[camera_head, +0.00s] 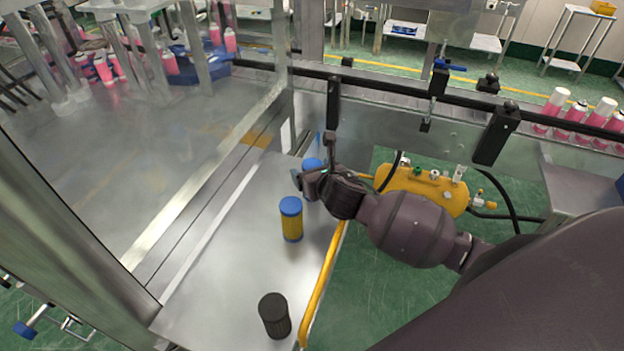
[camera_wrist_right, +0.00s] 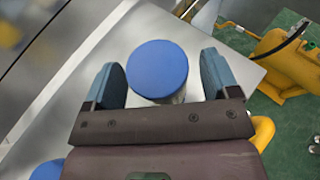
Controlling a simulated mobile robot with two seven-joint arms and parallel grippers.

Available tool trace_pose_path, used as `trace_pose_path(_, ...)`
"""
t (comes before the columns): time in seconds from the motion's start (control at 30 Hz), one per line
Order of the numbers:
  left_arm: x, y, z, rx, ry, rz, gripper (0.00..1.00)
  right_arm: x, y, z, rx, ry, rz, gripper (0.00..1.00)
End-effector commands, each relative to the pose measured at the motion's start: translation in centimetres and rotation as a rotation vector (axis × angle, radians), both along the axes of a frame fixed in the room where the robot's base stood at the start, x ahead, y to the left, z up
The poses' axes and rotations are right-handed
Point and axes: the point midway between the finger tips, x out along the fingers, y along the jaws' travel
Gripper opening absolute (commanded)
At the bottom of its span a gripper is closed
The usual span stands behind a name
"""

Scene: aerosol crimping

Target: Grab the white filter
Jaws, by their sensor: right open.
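The white filter, capped in blue (camera_head: 312,163), stands upright at the far end of the metal table. In the head view my gripper hides most of its body. In the right wrist view its round blue cap (camera_wrist_right: 158,70) lies between the two fingers, with a little pale body below it. My right gripper (camera_head: 313,167) is open, its fingers (camera_wrist_right: 163,80) on either side of the filter, with gaps visible on both sides. My left gripper is not in view.
A yellow filter with blue ends (camera_head: 291,222) stands nearer on the table (camera_head: 220,290), and a black filter (camera_head: 275,316) nearer still. A yellow rail (camera_head: 322,285) edges the table. A yellow tank (camera_head: 425,188) lies beyond it. Pink cans (camera_head: 555,105) line the conveyor.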

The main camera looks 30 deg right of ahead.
Motion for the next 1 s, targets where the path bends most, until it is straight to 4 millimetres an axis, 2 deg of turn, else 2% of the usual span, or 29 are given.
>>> trace_pose_path(0.33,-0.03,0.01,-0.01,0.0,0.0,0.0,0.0,0.48,-0.04,-0.21,0.0,0.0,0.0,0.8)
trace_pose_path(0.6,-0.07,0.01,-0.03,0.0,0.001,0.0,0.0,0.47,-0.04,-0.2,0.0,0.0,0.0,0.38)
trace_pose_path(0.7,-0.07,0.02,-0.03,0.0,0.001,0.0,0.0,0.46,-0.04,-0.18,0.0,0.0,0.0,0.26)
trace_pose_path(1.0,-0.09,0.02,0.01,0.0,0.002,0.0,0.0,0.51,-0.04,0.35,-0.001,-0.002,0.0,0.26)
